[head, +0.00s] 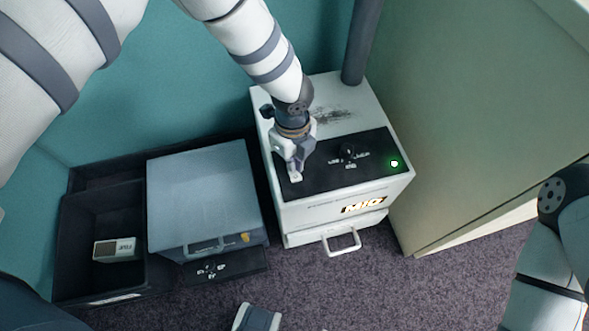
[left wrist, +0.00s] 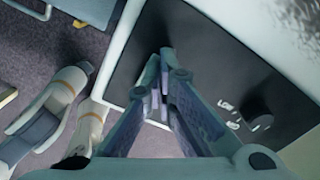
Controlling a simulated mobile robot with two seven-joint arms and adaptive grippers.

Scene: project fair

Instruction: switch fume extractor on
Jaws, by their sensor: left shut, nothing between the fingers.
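The fume extractor appears to be the white box (head: 345,110) with a black sloped top panel (head: 325,185), a dark pipe (head: 362,40) rising from its back. A dark knob (head: 348,151) with white labels sits on the panel; it also shows in the left wrist view (left wrist: 260,121).
A grey-blue box (head: 205,190) with a handle stands left of the extractor. Further left, a black bin (head: 100,215) holds a small labelled box (head: 115,249). A pale board (head: 480,110) stands at the right. Carpet (head: 360,285) lies in front.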

